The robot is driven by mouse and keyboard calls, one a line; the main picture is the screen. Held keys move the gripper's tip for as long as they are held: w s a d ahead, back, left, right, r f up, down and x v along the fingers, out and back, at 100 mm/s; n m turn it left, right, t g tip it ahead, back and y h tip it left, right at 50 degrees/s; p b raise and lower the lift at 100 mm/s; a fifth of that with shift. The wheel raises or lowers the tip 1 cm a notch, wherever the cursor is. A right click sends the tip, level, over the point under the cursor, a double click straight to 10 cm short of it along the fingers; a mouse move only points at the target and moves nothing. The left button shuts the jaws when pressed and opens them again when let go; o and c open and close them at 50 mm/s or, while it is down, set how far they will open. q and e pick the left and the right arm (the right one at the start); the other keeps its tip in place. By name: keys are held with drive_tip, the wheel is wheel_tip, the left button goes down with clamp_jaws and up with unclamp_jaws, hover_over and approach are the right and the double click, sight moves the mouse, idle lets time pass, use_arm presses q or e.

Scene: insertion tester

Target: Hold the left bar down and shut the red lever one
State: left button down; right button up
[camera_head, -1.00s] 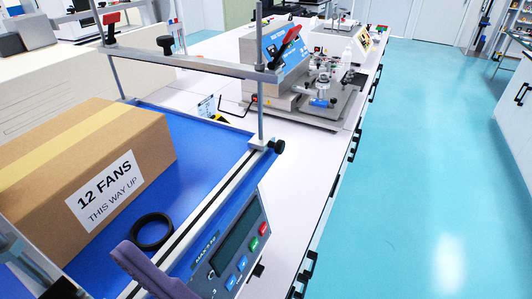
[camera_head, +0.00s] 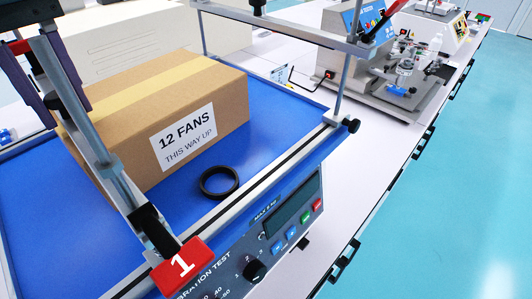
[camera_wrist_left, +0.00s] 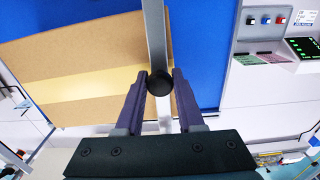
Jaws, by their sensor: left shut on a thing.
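The left bar (camera_head: 88,130) is a grey metal bar crossing the near side of the tester, above the cardboard box (camera_head: 190,110). A red lever marked 1 (camera_head: 183,266) is at its front end, sticking out over the tester's control panel. My left gripper (camera_head: 66,112), with purple fingers, is at the bar from the upper left. In the left wrist view its fingers (camera_wrist_left: 160,90) stand on both sides of the grey bar (camera_wrist_left: 156,35), with a round black knob (camera_wrist_left: 160,84) between their tips. Much of the bar's far end is hidden. My right gripper is out of view.
The box stands on the blue platform (camera_head: 270,120), with a black ring (camera_head: 219,183) beside it. A second bar (camera_head: 285,33) with a raised red lever (camera_head: 386,20) crosses farther back. Another machine (camera_head: 405,80) stands behind, and open floor lies right.

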use_arm(q)
drive_tip(key=shift+c, duration=2.2)
unclamp_jaws()
drive_tip(key=shift+r, duration=0.35)
wheel_tip(320, 180, up, 8)
drive_tip(key=b, duration=0.3)
drive_tip(key=shift+r, duration=0.6)
